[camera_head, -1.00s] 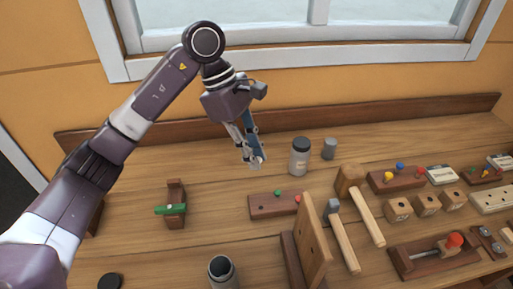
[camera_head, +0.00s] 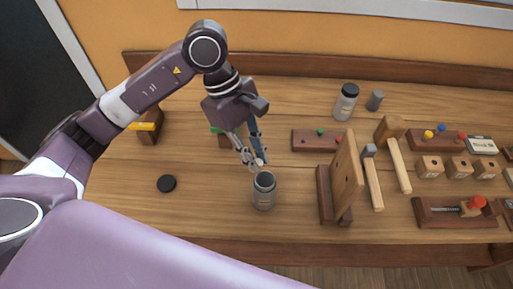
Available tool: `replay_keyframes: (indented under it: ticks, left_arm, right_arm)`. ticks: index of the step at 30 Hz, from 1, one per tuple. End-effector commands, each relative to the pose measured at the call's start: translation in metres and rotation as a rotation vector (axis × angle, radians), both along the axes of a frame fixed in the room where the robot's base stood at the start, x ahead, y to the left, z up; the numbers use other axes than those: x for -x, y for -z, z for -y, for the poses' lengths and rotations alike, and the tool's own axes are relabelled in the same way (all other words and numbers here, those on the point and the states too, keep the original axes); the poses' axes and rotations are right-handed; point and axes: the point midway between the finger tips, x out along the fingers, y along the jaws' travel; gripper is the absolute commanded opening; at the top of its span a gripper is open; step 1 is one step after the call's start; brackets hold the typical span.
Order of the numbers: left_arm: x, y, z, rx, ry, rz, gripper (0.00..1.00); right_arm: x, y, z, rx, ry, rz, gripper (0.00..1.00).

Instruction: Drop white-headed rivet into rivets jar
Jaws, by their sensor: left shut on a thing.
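My left gripper (camera_head: 254,165) points down, its fingertips just above and behind the mouth of an open grey jar (camera_head: 264,194). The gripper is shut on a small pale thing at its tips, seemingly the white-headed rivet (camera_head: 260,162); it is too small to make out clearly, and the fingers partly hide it. The jar stands upright near the table's front with a dark opening; any label naming it is unreadable. A round black lid (camera_head: 167,184) lies flat on the table left of the jar. My right gripper is out of view.
A wooden board (camera_head: 347,178) stands upright right of the jar, with a hammer (camera_head: 373,182) and a mallet beyond it. A rack with green and red pegs (camera_head: 316,141) and a black-capped jar (camera_head: 346,102) lie behind. The table between lid and jar is clear.

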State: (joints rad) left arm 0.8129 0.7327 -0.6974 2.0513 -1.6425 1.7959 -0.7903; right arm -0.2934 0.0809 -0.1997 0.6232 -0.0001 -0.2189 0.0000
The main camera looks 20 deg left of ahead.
Motion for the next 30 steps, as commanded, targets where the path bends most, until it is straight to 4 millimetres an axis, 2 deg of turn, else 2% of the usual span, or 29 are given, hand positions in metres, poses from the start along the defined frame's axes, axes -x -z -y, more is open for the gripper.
replay_keyframes:
  ticks: [1,6,17,18,23,30]
  left_arm:
    - [0.001,0.009,0.000,0.001,0.000,-0.003,0.00]
    - [0.000,0.021,0.000,0.001,-0.001,-0.002,0.00]
    - [0.000,0.025,0.000,0.000,0.000,0.001,0.00]
    - [0.000,0.025,0.000,0.000,0.000,0.001,0.16]
    - [0.000,0.025,0.000,0.000,0.000,0.001,0.33]
    - [0.000,0.025,0.000,0.000,0.000,0.001,0.35]
  right_arm:
    - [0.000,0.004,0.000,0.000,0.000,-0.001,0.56]
    - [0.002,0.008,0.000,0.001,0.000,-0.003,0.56]
    - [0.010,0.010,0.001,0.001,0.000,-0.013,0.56]
    - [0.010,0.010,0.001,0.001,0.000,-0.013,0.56]
    - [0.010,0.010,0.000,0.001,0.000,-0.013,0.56]
    - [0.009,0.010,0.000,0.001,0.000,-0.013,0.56]
